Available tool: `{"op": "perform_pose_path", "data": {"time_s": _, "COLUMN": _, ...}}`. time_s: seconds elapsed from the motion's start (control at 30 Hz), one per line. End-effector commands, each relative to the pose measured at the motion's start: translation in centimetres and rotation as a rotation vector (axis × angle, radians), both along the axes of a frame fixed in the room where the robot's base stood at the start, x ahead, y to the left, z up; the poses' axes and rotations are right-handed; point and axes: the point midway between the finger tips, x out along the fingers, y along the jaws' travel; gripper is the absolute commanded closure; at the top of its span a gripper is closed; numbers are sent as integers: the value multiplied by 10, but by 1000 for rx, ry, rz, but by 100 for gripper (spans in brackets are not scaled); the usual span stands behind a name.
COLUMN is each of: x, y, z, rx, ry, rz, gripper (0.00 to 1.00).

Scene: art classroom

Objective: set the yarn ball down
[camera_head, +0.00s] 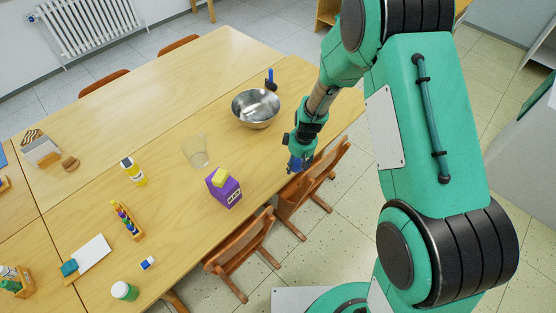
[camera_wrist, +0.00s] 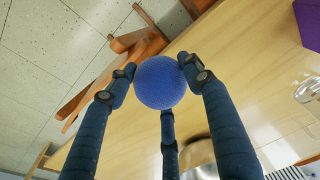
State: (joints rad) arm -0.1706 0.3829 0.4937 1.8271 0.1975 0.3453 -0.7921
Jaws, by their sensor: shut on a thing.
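The blue yarn ball (camera_wrist: 160,83) is between the fingers of my gripper (camera_wrist: 155,72), which is shut on it in the wrist view. In the head view my gripper (camera_head: 298,163) is over the near right edge of the wooden table (camera_head: 165,225), close to the chairs.
A yellow bottle (camera_head: 134,171) is further left. Wooden chairs (camera_head: 312,181) stand along the near edge. The table behind the glass is clear.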

Motion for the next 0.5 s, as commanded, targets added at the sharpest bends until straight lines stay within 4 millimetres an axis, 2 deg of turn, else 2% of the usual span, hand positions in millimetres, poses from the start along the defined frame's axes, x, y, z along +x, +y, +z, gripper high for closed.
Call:
{"op": "perform_pose_path", "data": {"time_s": 0.1, "x": -24, "y": 14, "z": -1, "rx": -1, "ry": 0, "rz": 46, "gripper": 75}}
{"op": "perform_pose_path", "data": {"time_s": 0.2, "x": -39, "y": 21, "z": -1, "rx": -2, "ry": 0, "rz": 78, "gripper": 75}}
{"op": "perform_pose_path", "data": {"time_s": 0.33, "x": -54, "y": 28, "z": -1, "rx": -3, "ry": 0, "rz": 109, "gripper": 75}}
{"op": "perform_pose_path", "data": {"time_s": 0.5, "x": -63, "y": 32, "z": -2, "rx": -3, "ry": -1, "rz": 125, "gripper": 75}}
